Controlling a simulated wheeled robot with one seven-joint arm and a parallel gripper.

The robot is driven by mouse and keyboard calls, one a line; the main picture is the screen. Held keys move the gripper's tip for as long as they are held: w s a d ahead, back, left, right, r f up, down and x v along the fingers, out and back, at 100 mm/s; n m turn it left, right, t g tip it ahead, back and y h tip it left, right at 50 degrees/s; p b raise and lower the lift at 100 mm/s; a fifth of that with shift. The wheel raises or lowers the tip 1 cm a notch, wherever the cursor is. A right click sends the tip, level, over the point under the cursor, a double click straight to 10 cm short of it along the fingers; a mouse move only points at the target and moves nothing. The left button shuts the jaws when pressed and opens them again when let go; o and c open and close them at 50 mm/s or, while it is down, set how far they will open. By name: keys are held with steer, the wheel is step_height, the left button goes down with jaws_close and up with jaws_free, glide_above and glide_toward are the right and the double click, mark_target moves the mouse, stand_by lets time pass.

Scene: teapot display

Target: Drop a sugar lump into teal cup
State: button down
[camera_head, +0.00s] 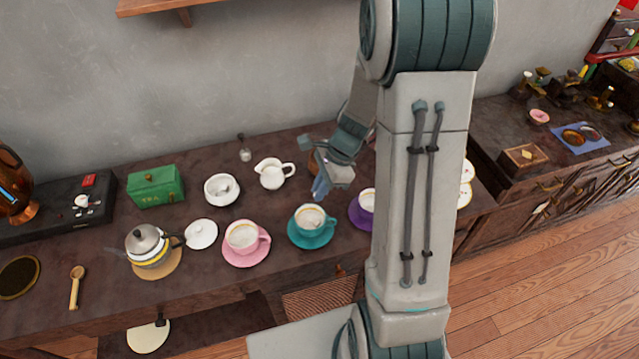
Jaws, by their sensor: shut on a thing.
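The teal cup (310,217) stands upright on a teal saucer (325,239) near the counter's front edge, left of my arm. My gripper (317,191) hangs just above and a little right of the teal cup's far rim, apart from it. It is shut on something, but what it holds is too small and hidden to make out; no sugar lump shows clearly. A white bowl (222,190) stands behind and left of the teal cup, with pale contents that I cannot tell apart.
A pink cup (242,236) stands left of the teal one; a purple saucer (357,214) with a cup stands right, partly behind my arm. A white jug (271,174), green tea tin (155,186) and teapot (148,245) also stand on the counter. Little room separates the cups.

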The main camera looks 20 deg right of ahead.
steer(key=shift+f+b, duration=1)
steer(key=shift+f, duration=0.6)
steer(key=c, duration=1.4)
jaws_free()
steer(key=shift+r, duration=0.1)
steer(key=v, duration=1.3)
steer(key=shift+d+r, duration=0.2)
steer(key=shift+r, duration=0.1)
steer(key=s+a+r+n+t+h, duration=0.1)
steer(key=s+a+n, duration=0.1)
steer(key=s+n, duration=0.2)
steer(key=s+a+r+n+t+h, duration=0.1)
steer(key=s+a+r+n+h, duration=0.1)
steer(key=s+n, duration=0.3)
steer(key=s+a+r+n+t+h, duration=0.1)
steer(key=s+a+n, duration=0.1)
steer(key=s+n, duration=0.3)
steer(key=shift+s+a+r+n, duration=0.1)
steer(key=shift+r+n, duration=0.1)
steer(key=shift+n, duration=0.8)
steer(key=shift+s+a+r+n, duration=0.1)
steer(key=shift+r+n, duration=0.05)
steer(key=shift+n, duration=0.85)
